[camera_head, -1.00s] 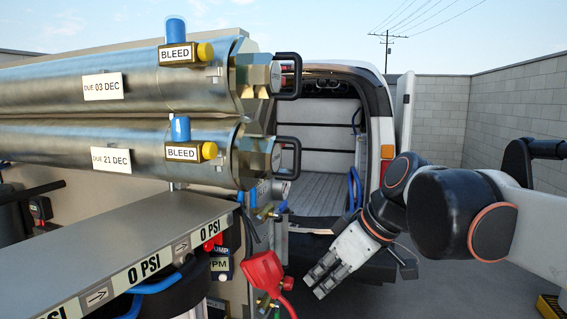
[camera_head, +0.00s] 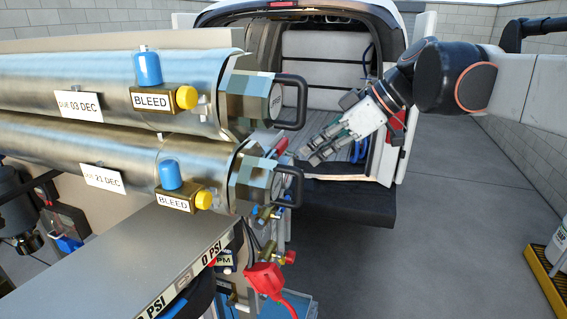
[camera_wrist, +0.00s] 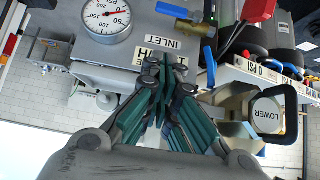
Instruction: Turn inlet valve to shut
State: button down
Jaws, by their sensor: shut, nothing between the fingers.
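In the wrist view, an INLET label (camera_wrist: 160,44) is on a grey panel just beyond my fingertips. A brass valve with a blue handle (camera_wrist: 188,16) sits above the label. A second blue lever (camera_wrist: 210,66) hangs to the right of the label. I cannot tell for sure which blue lever is the inlet valve's. My gripper (camera_wrist: 166,68), with green finger pads, is shut and empty, and its tips cover part of the panel. In the head view, my gripper (camera_head: 312,156) is right of the lower tube's end cap, pointing down-left; the valve is not clear there.
A pressure gauge (camera_wrist: 107,16) is left of the label. The lower tube's end cap with a black handle (camera_wrist: 268,112) is close on the right. In the head view, two steel tubes (camera_head: 110,75) fill the left. The van's open cargo bay (camera_head: 330,70) is behind my gripper.

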jog(key=d+f+p+x, duration=0.1)
jog(key=f+p+x, duration=0.1)
jog(key=x, duration=0.9)
jog(key=shift+s+d, duration=0.3)
jog(key=shift+d, duration=0.15)
jog(key=shift+a+f, duration=0.1)
